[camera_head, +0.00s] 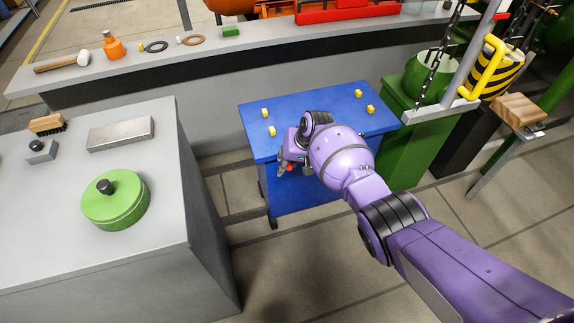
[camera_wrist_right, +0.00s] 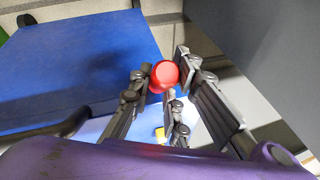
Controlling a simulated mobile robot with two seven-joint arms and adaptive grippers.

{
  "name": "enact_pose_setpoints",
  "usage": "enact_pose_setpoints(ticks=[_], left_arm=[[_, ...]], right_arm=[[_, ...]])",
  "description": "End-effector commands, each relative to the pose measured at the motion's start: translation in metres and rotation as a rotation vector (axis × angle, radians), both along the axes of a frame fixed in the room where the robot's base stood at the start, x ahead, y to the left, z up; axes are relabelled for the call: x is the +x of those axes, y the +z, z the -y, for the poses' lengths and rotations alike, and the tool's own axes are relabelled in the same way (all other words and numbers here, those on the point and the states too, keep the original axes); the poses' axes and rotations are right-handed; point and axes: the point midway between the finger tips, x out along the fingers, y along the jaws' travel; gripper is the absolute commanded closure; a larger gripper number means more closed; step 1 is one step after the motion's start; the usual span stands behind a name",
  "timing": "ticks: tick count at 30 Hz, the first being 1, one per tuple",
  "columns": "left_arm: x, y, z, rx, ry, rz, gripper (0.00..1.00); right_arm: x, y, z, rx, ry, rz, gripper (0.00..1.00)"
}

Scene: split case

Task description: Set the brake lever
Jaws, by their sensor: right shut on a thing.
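The blue cart (camera_head: 318,108) stands in the middle of the head view, with several yellow pegs on its top. My right arm reaches over its near edge. My right gripper (camera_head: 285,167) is at the cart's near side, beside a small red knob (camera_head: 290,168), which I take to be the end of the brake lever. In the right wrist view the red knob (camera_wrist_right: 164,75) sits between the fingertips of my right gripper (camera_wrist_right: 166,73), which is shut on it. The lever's shaft is mostly hidden by the fingers. My left gripper is not in view.
A grey cabinet (camera_head: 205,205) with a green lidded pot (camera_head: 116,203) on top stands left of the cart. A long ledge (camera_head: 190,58) runs behind it. A green pedestal (camera_head: 395,140) stands close on the right. Tiled floor is clear in front.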

Motion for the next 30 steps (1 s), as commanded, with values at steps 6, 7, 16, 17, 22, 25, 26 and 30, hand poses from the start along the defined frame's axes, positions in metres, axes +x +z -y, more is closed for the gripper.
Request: enact_pose_setpoints(ticks=[6,7,16,17,22,25,26,30], left_arm=[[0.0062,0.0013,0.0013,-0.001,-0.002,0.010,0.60],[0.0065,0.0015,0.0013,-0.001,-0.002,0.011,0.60],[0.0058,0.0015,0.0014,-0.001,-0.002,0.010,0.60],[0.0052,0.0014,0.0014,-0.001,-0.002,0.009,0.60],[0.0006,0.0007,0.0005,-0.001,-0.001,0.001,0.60],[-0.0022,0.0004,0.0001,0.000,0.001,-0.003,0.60],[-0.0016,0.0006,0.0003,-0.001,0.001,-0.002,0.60],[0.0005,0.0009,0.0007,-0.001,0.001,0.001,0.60]], right_arm=[[0.0003,0.0006,-0.0003,-0.002,-0.002,-0.010,1.00],[0.0003,0.0006,-0.0003,-0.002,-0.002,-0.010,1.00],[0.0005,0.0008,-0.0004,-0.001,-0.001,-0.009,0.70],[0.0005,0.0008,-0.0004,-0.001,-0.001,-0.009,0.66],[0.0005,0.0007,-0.0003,-0.002,-0.001,-0.008,0.64],[0.0004,0.0006,-0.0003,-0.002,-0.001,-0.008,0.64],[0.0004,0.0007,-0.0002,-0.002,-0.001,-0.008,0.64],[0.0000,0.0049,0.0011,-0.001,0.000,-0.006,0.64]])
